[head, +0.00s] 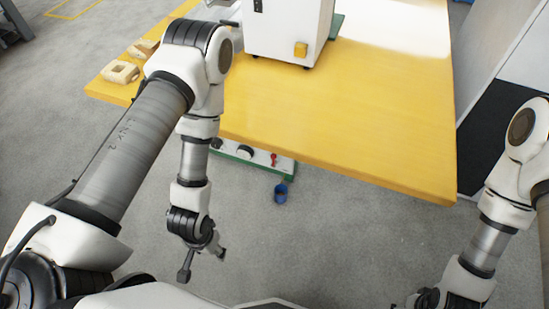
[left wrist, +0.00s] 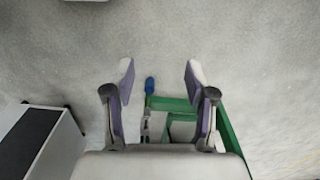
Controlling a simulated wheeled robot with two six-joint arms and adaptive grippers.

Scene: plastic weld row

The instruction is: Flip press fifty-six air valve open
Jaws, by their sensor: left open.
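A small red lever (head: 274,159), which looks like the air valve, sits on the panel (head: 240,156) below the front edge of the yellow table. A blue cup-shaped part (head: 281,190) hangs under the lever. My left gripper (head: 204,266) is open and empty, low in front of the table and to the left of the lever, apart from it. In the left wrist view my open fingers (left wrist: 160,72) frame floor, a green frame (left wrist: 175,104) and a small blue part (left wrist: 150,85). I cannot make out the lever there. My right gripper (head: 430,298) is partly cut off at the bottom edge.
The yellow table (head: 340,130) carries a white machine (head: 288,30) and tan parts (head: 121,72). Black knobs (head: 245,152) sit beside the lever. A grey cabinet-like block (left wrist: 40,140) stands left in the wrist view. The floor before the table is clear.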

